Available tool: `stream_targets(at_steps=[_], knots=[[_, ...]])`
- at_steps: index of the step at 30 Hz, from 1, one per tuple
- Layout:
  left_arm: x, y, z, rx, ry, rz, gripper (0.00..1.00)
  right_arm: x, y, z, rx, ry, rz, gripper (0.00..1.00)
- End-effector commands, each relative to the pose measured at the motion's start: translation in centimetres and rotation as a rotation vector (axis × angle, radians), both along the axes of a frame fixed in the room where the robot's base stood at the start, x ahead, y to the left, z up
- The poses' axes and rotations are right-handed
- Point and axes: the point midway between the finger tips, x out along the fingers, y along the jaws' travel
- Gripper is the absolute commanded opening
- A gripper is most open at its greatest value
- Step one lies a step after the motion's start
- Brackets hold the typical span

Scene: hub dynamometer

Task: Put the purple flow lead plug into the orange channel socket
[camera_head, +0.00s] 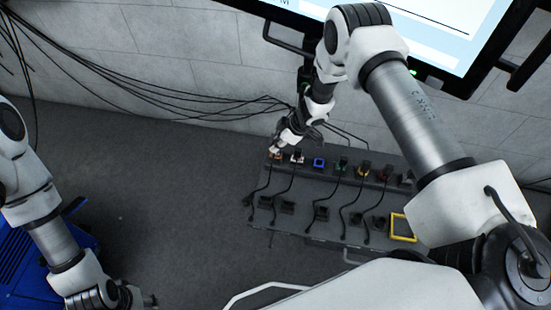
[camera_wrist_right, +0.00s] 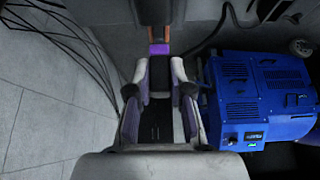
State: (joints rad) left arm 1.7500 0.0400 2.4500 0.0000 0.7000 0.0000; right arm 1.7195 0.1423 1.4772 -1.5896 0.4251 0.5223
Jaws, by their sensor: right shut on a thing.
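My right gripper (camera_head: 281,146) reaches down to the left end of the dark panel, right at the orange channel socket (camera_head: 275,156), which it partly hides. In the right wrist view my right gripper (camera_wrist_right: 160,88) is shut on a black plug with a purple band, the purple flow lead plug (camera_wrist_right: 159,48). The purple end points at the orange-edged socket (camera_wrist_right: 170,38) and lies at its opening. I cannot tell how far it is inside. My left gripper (camera_head: 132,299) is low at the left, partly cut off, and its fingers are unclear.
A row of coloured sockets, including a blue one (camera_head: 319,163), runs right along the panel (camera_head: 325,190). Several black leads hang in front of a lower row. A yellow frame (camera_head: 403,227) is at the right. A blue machine (camera_wrist_right: 265,95) stands at the left in the head view.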

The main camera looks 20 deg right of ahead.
Motion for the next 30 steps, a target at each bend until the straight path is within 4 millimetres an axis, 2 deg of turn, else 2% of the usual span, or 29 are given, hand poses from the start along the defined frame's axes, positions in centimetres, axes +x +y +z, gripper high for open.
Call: stream_targets(at_steps=[21, 25, 26, 28, 30], knots=[[0.0, 0.0, -1.6, 0.000, 0.000, 0.000, 0.49, 0.0, 0.0, -2.3, 0.000, 0.000, 0.000, 0.00], [0.0, 0.0, -1.5, 0.000, 0.000, 0.000, 0.49, 0.0, 0.0, -2.1, 0.000, 0.000, 0.000, 0.00], [0.0, 0.0, -1.5, 0.000, 0.000, 0.000, 0.49, 0.0, 0.0, -2.1, 0.000, 0.000, 0.000, 0.23], [0.0, 0.0, -1.5, 0.000, 0.000, 0.000, 0.49, 0.0, 0.0, -2.1, 0.000, 0.000, 0.000, 0.48], [0.0, 0.0, -1.5, 0.000, 0.000, 0.000, 0.49, 0.0, 0.0, -2.1, 0.000, 0.000, 0.000, 0.49]])
